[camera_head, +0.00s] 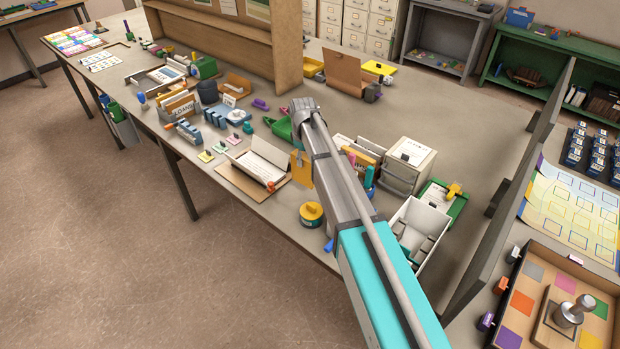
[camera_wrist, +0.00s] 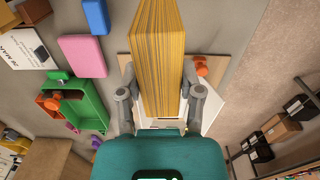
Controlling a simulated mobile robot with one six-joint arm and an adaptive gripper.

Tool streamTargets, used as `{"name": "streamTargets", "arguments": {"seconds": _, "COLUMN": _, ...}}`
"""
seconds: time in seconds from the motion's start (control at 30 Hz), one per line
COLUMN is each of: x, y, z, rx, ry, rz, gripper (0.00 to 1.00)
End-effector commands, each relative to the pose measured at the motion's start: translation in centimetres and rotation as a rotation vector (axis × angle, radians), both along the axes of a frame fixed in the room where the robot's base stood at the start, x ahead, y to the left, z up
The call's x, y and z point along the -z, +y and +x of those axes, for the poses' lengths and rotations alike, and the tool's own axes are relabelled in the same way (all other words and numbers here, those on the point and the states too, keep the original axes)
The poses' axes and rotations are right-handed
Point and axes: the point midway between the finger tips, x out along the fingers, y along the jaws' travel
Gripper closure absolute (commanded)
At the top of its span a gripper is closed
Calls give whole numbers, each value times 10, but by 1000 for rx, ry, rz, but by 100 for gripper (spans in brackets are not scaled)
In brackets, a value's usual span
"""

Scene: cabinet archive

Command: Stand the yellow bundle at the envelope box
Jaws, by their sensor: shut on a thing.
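The yellow bundle (camera_wrist: 158,55) is a thick stack of yellow sheets with visible page edges. My gripper (camera_wrist: 160,98) is shut on it, one finger at each side in the wrist view. In the head view the bundle (camera_head: 300,172) hangs beside my arm, which hides part of it and my fingers. Behind it in the wrist view lies a tan board with white panels and an orange knob (camera_wrist: 201,66). In the head view this looks like the open tan-and-white holder (camera_head: 247,177) left of the bundle. I cannot tell for sure which container is the envelope box.
A white open box (camera_head: 424,222), a white drawer unit (camera_head: 410,158) and upright folders stand right of my arm. A green tray (camera_wrist: 89,108) is left of the bundle. A dark partition (camera_head: 503,195) bounds the right.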

Motion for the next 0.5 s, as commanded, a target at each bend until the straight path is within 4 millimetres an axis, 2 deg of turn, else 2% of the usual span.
{"name": "streamTargets", "arguments": {"seconds": 0.23, "x": -10, "y": 0, "z": 0, "rx": 0, "ry": 0, "rz": 0, "gripper": 100}}
{"name": "streamTargets", "arguments": {"seconds": 0.5, "x": -37, "y": 0, "z": 0, "rx": 0, "ry": 0, "rz": 0, "gripper": 100}}
